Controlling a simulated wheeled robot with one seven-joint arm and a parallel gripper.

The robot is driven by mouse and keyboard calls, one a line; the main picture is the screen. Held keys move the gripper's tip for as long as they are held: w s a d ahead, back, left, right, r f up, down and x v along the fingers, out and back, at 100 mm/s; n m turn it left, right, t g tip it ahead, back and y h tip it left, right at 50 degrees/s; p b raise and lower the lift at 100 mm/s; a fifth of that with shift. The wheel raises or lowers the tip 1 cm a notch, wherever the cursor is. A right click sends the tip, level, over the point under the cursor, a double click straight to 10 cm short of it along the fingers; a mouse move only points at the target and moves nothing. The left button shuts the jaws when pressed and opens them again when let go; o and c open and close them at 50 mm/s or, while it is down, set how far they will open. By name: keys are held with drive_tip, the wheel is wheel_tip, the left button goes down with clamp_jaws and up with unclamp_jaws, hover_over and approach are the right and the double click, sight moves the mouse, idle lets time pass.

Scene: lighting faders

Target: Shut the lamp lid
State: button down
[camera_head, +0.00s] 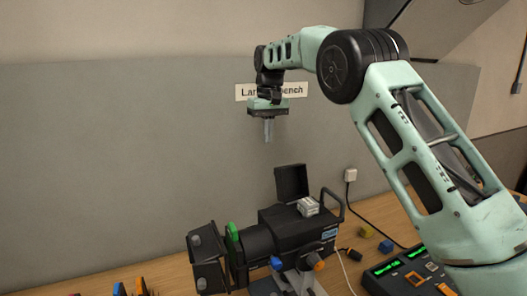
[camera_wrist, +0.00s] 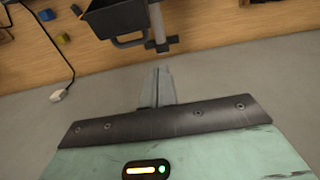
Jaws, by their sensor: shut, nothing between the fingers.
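The black lamp lid (camera_head: 291,182) stands raised, roughly upright, at the back of the black lamp housing (camera_head: 275,220) on the bench. A white block-like part (camera_head: 308,206) sits on the housing's top, in front of the lid. My gripper (camera_head: 268,139) is shut and empty, pointing down well above the housing and slightly left of the lid, not touching anything. In the wrist view, its fingers (camera_wrist: 160,85) are together. Part of the dark lamp fixture (camera_wrist: 115,20) shows at the top there; I cannot tell the lid from it.
A loop handle (camera_head: 333,203) rises at the housing's right side. Hinged black flaps (camera_head: 206,258) stand at its left end. A fader console (camera_head: 415,270) lies at the right. Small yellow (camera_head: 365,230) and blue (camera_head: 386,246) blocks lie behind it.

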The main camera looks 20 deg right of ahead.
drive_tip(key=f+p, duration=0.2)
drive_tip(key=s+d+f+p, duration=0.1)
drive_tip(key=f+p, duration=0.1)
drive_tip(key=f, duration=0.1)
drive_tip(key=s+f+p, duration=0.1)
drive_tip(key=f+p, duration=0.1)
drive_tip(key=shift+s+d+f, duration=0.15)
drive_tip(key=shift+d+f, duration=0.05)
drive_tip(key=shift+f, duration=0.05)
idle(0.5)
drive_tip(key=shift+s+f+b, duration=0.1)
drive_tip(key=shift+f+b, duration=0.05)
drive_tip(key=shift+b, duration=0.35)
drive_tip(key=shift+s+t+b, duration=0.1)
drive_tip(key=shift+t+b, duration=0.3)
drive_tip(key=shift+s+r, duration=0.1)
drive_tip(key=shift+r, duration=0.1)
drive_tip(key=shift+t+b, duration=0.3)
drive_tip(key=shift+b, duration=0.05)
